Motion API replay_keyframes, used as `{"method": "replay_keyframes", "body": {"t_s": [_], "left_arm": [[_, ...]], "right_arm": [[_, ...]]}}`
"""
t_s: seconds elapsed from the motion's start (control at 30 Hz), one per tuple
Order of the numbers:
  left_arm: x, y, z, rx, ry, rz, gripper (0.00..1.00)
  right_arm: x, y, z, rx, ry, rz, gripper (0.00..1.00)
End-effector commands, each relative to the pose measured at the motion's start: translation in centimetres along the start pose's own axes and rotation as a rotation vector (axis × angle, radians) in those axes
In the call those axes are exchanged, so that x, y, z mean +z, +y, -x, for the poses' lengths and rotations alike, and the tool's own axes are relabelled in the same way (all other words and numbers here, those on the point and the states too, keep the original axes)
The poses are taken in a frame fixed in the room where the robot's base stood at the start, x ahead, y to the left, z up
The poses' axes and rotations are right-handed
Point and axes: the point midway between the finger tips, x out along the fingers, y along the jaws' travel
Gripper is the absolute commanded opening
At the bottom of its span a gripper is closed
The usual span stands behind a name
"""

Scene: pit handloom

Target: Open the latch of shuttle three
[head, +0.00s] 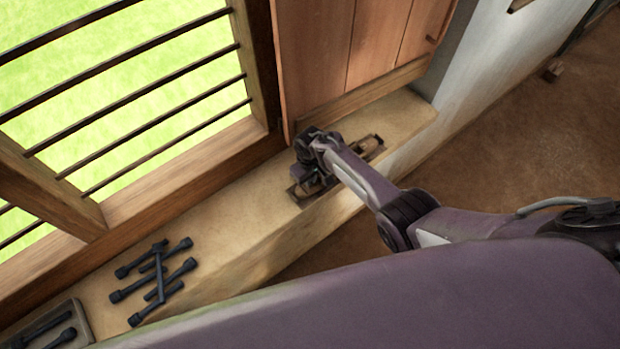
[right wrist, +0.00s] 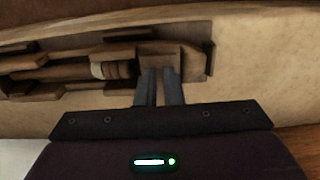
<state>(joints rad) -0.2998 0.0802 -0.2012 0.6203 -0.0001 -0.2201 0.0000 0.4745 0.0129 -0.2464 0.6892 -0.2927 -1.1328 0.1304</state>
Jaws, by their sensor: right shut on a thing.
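A brown wooden shuttle (head: 372,146) lies on the ledge below the shutter, partly hidden by my right arm. In the right wrist view the shuttle (right wrist: 40,72) holds a pale-banded bobbin (right wrist: 112,70). A small wooden block (right wrist: 159,57), which may be the latch, sits at its right end. My right gripper (right wrist: 160,78) has its two fingers close together at this block, shut on it. In the head view my right gripper (head: 312,178) is over the near-left part of the shuttle, its fingertips mostly hidden. My left gripper is out of view.
Several dark bobbins (head: 158,270) lie loose on the ledge (head: 235,215). A tray (head: 78,310) with more dark pieces stands at the lower left. A barred window (head: 130,110) and wooden shutter (head: 318,50) back the ledge. The ledge is bare between bobbins and shuttle.

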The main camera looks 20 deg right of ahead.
Motion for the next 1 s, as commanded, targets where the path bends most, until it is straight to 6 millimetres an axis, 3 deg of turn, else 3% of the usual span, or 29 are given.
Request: {"method": "replay_keyframes", "body": {"t_s": [0.37,0.4,0.43,0.73,1.0], "left_arm": [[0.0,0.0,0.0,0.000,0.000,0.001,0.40],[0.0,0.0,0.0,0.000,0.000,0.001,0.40],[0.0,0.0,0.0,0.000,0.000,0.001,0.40],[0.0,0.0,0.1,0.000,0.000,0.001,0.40],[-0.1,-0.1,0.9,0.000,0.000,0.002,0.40]], "right_arm": [[0.0,0.0,0.0,0.000,0.001,0.005,0.00],[-0.1,0.0,0.0,0.000,0.001,0.005,0.12],[-0.1,0.0,0.0,0.000,0.001,0.005,0.16],[0.0,0.0,0.2,0.000,0.001,0.004,0.17],[0.0,0.0,3.3,0.000,0.004,0.004,0.17]]}}
